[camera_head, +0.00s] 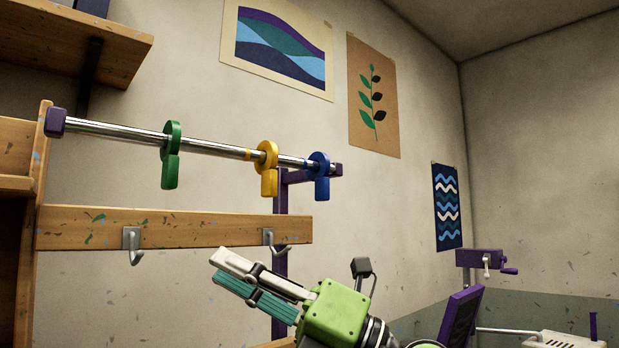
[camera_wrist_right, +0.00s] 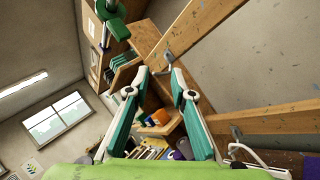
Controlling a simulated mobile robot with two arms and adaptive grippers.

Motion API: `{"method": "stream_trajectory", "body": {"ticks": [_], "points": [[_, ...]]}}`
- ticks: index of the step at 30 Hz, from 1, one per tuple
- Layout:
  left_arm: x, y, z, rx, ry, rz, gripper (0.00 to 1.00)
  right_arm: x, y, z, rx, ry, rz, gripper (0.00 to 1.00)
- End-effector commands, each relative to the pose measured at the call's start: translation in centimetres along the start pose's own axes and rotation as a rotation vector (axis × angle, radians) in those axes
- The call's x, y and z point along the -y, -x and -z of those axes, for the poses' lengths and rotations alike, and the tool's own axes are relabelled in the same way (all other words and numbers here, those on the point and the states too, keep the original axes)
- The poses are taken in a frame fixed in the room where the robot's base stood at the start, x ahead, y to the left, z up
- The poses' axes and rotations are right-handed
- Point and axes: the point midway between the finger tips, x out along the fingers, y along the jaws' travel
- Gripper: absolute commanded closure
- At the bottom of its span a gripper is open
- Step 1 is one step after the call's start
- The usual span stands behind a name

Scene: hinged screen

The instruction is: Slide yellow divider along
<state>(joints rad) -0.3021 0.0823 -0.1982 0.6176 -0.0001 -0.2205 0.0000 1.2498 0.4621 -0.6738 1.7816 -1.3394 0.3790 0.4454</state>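The yellow divider (camera_head: 269,183) hangs on the silver rod (camera_head: 213,147), between the green divider (camera_head: 170,172) and the blue divider (camera_head: 322,188). It is much closer to the blue one. A short yellow patch shows on the rod just left of its ring. My right gripper (camera_head: 217,267) is below and left of the yellow divider, apart from it. In the right wrist view its fingers (camera_wrist_right: 161,76) are spread with nothing between them. A green piece (camera_wrist_right: 117,28), likely the green divider, shows at the top of that view. My left gripper is out of view.
A wooden rail (camera_head: 190,229) with metal hooks (camera_head: 132,245) runs below the rod, near my right gripper. Purple end pieces (camera_head: 55,122) cap the rod. A purple post (camera_head: 280,225) stands under its right end. Wooden shelving (camera_head: 15,148) is at left.

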Motion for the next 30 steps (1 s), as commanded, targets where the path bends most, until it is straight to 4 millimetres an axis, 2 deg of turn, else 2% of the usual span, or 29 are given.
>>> {"method": "stream_trajectory", "body": {"ticks": [1,5,8,13,18,21,25,30], "points": [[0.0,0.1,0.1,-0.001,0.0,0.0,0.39,-1.3,-0.7,-0.2,-0.056,0.103,0.042,0.78],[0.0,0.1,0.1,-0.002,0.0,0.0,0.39,-2.6,-1.5,-1.2,-0.169,0.343,0.195,0.78],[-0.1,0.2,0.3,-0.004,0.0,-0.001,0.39,-3.4,-1.1,-3.4,-0.212,0.514,0.338,0.78],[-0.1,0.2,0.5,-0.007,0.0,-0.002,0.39,-5.4,0.7,-8.5,-0.203,0.735,0.572,0.78],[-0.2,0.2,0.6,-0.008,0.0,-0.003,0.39,-7.5,2.5,-12.3,-0.158,0.845,0.722,0.78],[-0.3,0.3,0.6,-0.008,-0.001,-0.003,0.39,-8.0,3.0,-13.4,-0.142,0.868,0.761,0.78],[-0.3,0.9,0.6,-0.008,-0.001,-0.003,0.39,-7.9,2.6,-13.9,-0.139,0.874,0.772,0.78],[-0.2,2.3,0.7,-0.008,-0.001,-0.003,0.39,-6.6,1.1,-14.3,-0.141,0.872,0.77,0.78]]}}
